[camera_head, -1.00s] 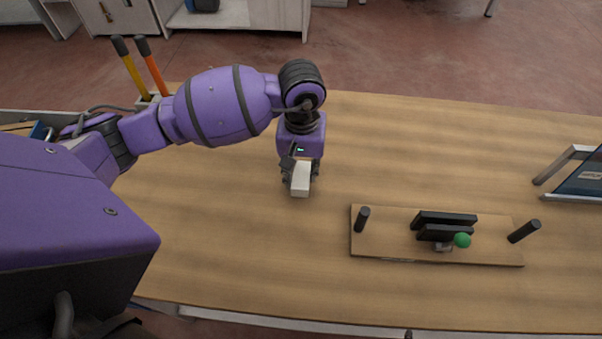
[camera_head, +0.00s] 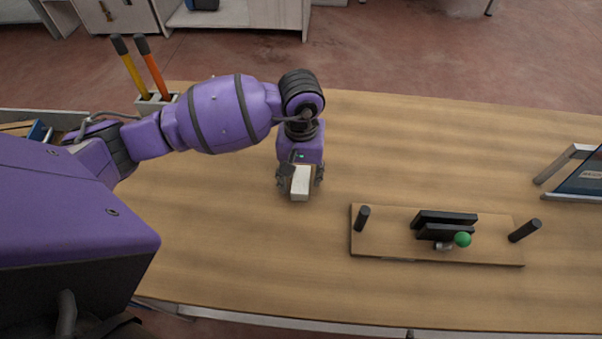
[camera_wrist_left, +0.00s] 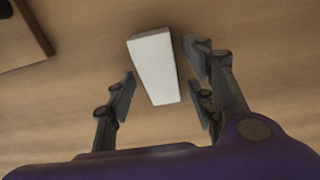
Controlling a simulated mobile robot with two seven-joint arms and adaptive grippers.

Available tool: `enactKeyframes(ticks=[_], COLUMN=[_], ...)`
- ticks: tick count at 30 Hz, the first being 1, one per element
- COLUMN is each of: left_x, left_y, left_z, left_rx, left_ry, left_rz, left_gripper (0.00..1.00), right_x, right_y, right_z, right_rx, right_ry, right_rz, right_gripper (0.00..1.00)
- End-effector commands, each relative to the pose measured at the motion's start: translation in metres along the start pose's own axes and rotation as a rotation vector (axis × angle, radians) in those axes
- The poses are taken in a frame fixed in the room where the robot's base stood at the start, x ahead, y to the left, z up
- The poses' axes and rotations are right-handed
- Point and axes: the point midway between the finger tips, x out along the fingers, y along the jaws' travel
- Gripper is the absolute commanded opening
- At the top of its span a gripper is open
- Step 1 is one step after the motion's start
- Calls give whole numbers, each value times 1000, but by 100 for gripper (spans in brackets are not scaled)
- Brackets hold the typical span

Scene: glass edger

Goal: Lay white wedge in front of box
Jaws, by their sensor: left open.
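The white wedge (camera_head: 300,186) is a small pale block on or just above the table; the contact is hard to judge. My left gripper (camera_head: 300,177) points down over it, with its fingers spread to either side. In the left wrist view the wedge (camera_wrist_left: 154,68) lies between the open fingers of the left gripper (camera_wrist_left: 166,84), with gaps on both sides. A small pale box-like holder (camera_head: 155,103) with a yellow and an orange handle stands at the back left; I cannot tell if it is the task's box. My right gripper is not in view.
A wooden board (camera_head: 385,245) with black posts, black jaws and a green knob (camera_head: 463,240) lies to the right of the left gripper. A metal-framed panel (camera_head: 578,178) stands at the right edge. The wooden table (camera_head: 420,140) is clear between them and behind.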

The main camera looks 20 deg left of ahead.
Motion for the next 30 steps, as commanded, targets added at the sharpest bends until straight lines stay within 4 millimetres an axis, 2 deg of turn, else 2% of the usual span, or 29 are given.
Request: enactKeyframes(ticks=[1,5,15,20,21,24,30], left_x=[-6,-22,-93,-114,-118,-117,-79], left_y=[0,0,0,0,0,-4,-10], left_z=[-1,-2,-1,-1,-1,-5,12], left_rx=[-1,0,0,0,0,8,29], left_ry=[4,6,4,2,2,12,10], left_rz=[2,1,0,0,0,-25,-51], left_gripper=[50,50,50,50,52,53,53], right_x=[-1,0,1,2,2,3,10], right_y=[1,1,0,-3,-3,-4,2], right_z=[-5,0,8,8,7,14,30], right_rx=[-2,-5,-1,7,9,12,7], right_ry=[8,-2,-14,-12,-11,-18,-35], right_rz=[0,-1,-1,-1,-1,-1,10], right_gripper=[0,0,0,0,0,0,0])
